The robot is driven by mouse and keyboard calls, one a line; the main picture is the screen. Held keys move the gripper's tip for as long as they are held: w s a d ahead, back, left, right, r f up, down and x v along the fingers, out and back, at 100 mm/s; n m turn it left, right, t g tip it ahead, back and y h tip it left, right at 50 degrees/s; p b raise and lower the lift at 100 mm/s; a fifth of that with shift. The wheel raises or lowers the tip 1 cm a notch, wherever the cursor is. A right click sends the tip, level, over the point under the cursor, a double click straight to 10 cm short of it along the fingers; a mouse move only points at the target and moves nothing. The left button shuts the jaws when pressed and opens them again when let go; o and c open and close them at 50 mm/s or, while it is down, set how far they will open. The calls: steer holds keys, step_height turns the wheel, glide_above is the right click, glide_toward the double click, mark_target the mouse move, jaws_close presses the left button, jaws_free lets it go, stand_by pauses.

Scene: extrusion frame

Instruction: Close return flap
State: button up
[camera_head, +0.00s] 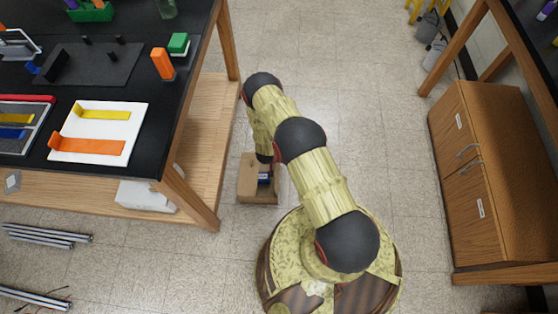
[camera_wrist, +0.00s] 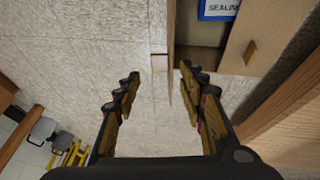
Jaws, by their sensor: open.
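A brown cardboard-coloured box (camera_head: 247,183) stands on the floor beside the table leg, partly hidden by my arm. A blue-and-white item shows inside it (camera_head: 264,179). In the wrist view that item (camera_wrist: 219,8) reads "SEALIN", cut off by the frame. A wide brown panel (camera_wrist: 272,30) with a small block on it slants along the right of the opening. A narrow upright panel (camera_wrist: 170,45) with a small tab bounds the left. I cannot tell which panel is the return flap. My gripper (camera_wrist: 160,90) is open, its fingers on either side of the narrow panel's near end; contact is unclear.
A wooden table with a black top (camera_head: 140,145) stands left of the box, its leg and lower shelf (camera_head: 205,140) close by. A wooden cabinet (camera_head: 490,170) stands at the right. The tiled floor (camera_head: 365,110) between is clear. Metal extrusions (camera_head: 45,235) lie at lower left.

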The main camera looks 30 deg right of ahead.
steer(key=b+x, duration=0.2)
steer(key=x, duration=0.3)
steer(key=shift+f, duration=0.1)
steer(key=c, duration=0.3)
steer(key=shift+s, duration=0.1)
steer(key=c, duration=0.8)
jaws_close()
